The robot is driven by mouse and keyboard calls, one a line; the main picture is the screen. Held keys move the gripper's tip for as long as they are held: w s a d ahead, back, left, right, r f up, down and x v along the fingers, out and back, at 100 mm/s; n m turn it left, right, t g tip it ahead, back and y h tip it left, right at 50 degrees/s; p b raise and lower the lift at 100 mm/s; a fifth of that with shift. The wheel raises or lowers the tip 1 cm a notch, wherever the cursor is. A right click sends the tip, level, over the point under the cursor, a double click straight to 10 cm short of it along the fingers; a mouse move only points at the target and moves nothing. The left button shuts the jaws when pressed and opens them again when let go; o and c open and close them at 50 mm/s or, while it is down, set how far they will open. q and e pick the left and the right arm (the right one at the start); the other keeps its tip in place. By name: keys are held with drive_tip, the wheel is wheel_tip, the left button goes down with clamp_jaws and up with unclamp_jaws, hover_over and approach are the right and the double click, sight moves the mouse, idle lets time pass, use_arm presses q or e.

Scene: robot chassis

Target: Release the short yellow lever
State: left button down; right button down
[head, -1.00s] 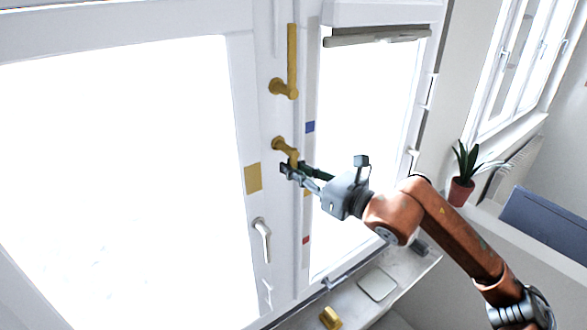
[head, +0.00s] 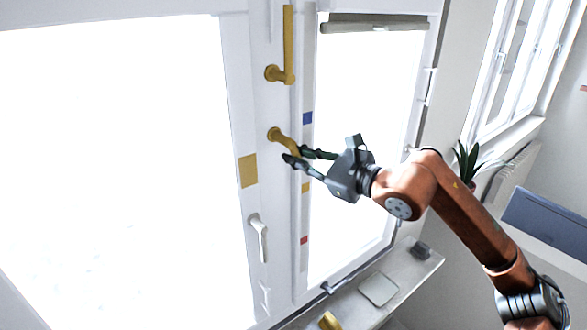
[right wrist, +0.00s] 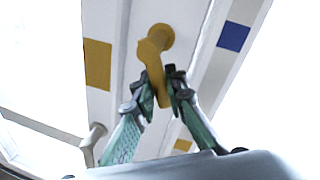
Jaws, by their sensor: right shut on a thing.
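The short yellow lever (head: 284,141) is on the white window frame, below a long yellow lever (head: 289,45) that stands upright. The short lever slants down and to the right from its round base in the head view. It also shows in the right wrist view (right wrist: 152,56), with its free end between the fingers. My right gripper (head: 295,157) is shut on that free end, one finger on each side (right wrist: 166,84). The fingers hide part of the lever's end in the head view. My left gripper is in neither view.
A white handle (head: 259,238) is on the frame lower down. Blue (head: 308,118), yellow (head: 248,171) and red (head: 304,240) patches mark the frame. A sill (head: 405,284) with a yellow object (head: 329,321) lies below. A potted plant (head: 467,165) stands at right.

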drive_tip(key=n, duration=0.1)
drive_tip(key=n+b, duration=0.1)
drive_tip(key=shift+w+d+r+n+h, duration=0.25)
drive_tip(key=shift+d+n+h, duration=0.05)
drive_tip(key=shift+d, duration=0.05)
drive_tip(key=shift+w+d+r+n+h+b, duration=0.15)
drive_tip(key=shift+r+n+h+b, duration=0.1)
drive_tip(key=shift+n, duration=0.35)
drive_tip(key=shift+d+r+n+h+b, duration=0.1)
drive_tip(key=shift+r+n+h+b, duration=0.1)
drive_tip(key=shift+n, duration=0.4)
drive_tip(key=n, duration=0.1)
drive_tip(key=r+n, duration=0.1)
drive_tip(key=shift+w+d+n+h, duration=0.15)
drive_tip(key=shift+d+n+h, duration=0.05)
drive_tip(key=shift+n+h, duration=0.2)
drive_tip(key=shift+r+n+t+h, duration=0.2)
drive_tip(key=shift+r+n+t, duration=0.1)
drive_tip(key=shift+n, duration=0.4)
drive_tip(key=shift+r+n+t+h, duration=0.15)
drive_tip(key=shift+r+n+t, duration=0.1)
drive_tip(key=shift+n, duration=0.45)
drive_tip(key=c, duration=2)
unclamp_jaws()
drive_tip(key=shift+o, duration=0.2)
drive_tip(key=shift+d, duration=0.1)
